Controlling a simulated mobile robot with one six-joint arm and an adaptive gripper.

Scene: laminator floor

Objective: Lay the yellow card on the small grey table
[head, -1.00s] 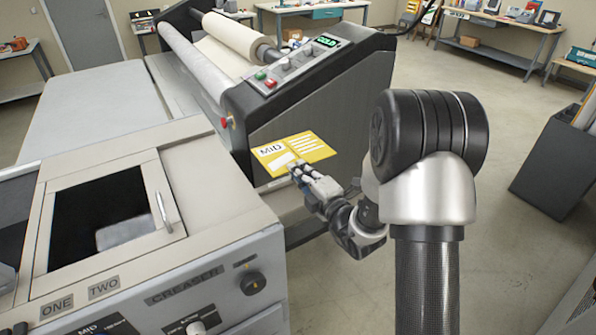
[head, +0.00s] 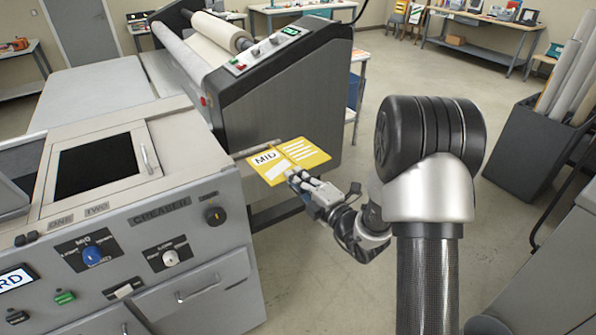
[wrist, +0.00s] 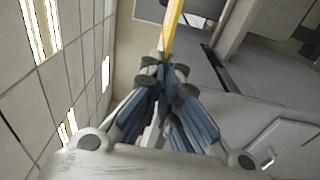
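The yellow card (head: 290,158), printed with "MID" and white fields, is held out in front of my arm in the head view. My gripper (head: 300,181) is shut on the card's near edge. In the wrist view the card (wrist: 172,28) shows edge-on as a thin yellow strip between the fingertips of my gripper (wrist: 165,75). The card is in the air, in front of the laminator's side. I cannot make out a small grey table for certain in either view.
The grey creaser (head: 150,240), with knobs and drawers, stands at left. The laminator (head: 285,95) with its rollers is behind the card. A dark bin of rolls (head: 530,150) stands at right, and a grey surface (head: 560,270) is at the lower right. Open floor (head: 345,285) lies between.

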